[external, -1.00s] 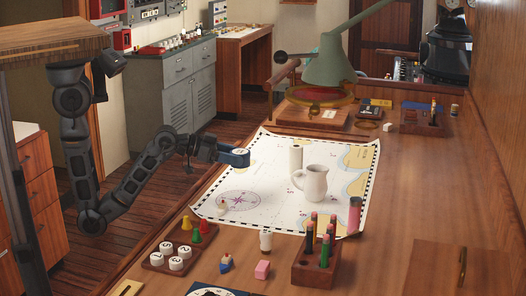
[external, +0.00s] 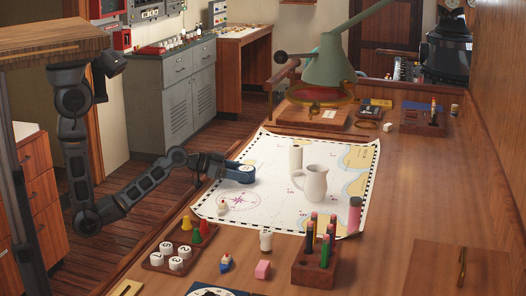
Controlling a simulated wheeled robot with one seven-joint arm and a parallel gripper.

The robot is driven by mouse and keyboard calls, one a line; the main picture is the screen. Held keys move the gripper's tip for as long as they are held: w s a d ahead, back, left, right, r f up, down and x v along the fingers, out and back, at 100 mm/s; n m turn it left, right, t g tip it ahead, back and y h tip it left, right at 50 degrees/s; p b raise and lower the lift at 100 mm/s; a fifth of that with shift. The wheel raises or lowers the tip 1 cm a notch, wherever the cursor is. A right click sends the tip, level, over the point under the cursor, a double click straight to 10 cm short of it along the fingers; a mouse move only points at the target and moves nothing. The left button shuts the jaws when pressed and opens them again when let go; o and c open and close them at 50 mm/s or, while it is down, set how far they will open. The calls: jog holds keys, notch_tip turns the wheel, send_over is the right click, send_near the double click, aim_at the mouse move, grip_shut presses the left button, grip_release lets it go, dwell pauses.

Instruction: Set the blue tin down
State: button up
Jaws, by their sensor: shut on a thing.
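The blue tin (external: 241,175) is a small round dark blue tin with a pale top. My gripper (external: 232,170) is shut on it, reaching in from the left over the table's near-left edge. The tin is at the upper left part of the white chart (external: 275,200), low over it. I cannot tell whether its underside touches the chart. My gripper's fingers are small in this view and partly merge with the tin.
A white mug (external: 314,184) and a pale cylinder (external: 296,158) stand on the chart to the right. A small white-topped figure (external: 222,206) stands below the tin. A tray of pawns and numbered pieces (external: 178,245) is nearer. The chart's middle is mostly clear.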

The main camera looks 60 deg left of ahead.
jog(key=o, duration=1.1)
jog(key=v, duration=1.2)
jog(key=shift+r, duration=0.1)
